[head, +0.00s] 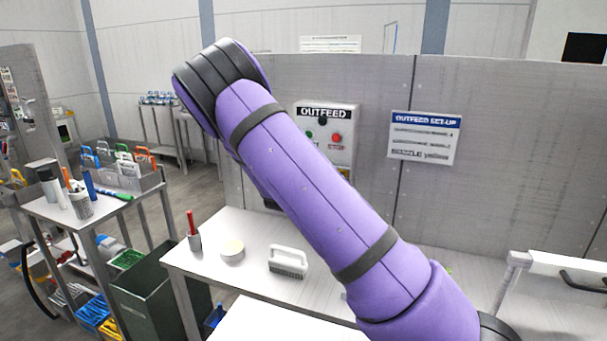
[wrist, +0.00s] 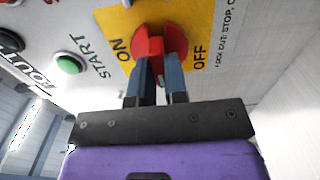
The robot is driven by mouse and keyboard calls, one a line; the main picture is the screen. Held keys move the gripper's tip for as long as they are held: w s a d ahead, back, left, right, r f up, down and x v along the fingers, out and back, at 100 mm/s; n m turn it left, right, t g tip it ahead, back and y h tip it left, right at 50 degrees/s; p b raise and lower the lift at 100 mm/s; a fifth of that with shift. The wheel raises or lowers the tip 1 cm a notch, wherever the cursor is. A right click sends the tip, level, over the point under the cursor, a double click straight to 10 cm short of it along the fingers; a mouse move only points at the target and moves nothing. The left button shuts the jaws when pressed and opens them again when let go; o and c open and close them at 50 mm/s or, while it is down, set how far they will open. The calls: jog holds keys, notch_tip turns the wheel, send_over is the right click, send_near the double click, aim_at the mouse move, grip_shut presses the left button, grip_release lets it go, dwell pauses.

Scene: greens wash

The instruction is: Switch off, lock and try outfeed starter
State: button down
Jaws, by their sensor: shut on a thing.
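The outfeed starter (head: 325,112) is a pale box on the grey wall panel, partly covered by my arm in the head view. It has a green button, a red stop button (head: 337,138) and a black knob. In the wrist view, a red rotary handle (wrist: 148,45) sits on a yellow plate (wrist: 115,18) marked ON and OFF. My gripper (wrist: 162,78) is shut on this handle, one finger each side. I cannot tell for certain which mark it points to. The green START button (wrist: 68,64) is to its left. My gripper is hidden in the head view. No padlock can be made out.
A sign reading OUTFEED SET-UP (head: 424,138) hangs right of the starter. A white table (head: 215,270) below carries a red-handled tool in a cup, a round tub and a brush (head: 288,262). A cart (head: 75,215) with tools stands at left.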

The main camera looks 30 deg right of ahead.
jog(key=c, duration=1.1)
grip_release()
jog(key=shift+c, duration=0.2)
jog(key=v, duration=1.1)
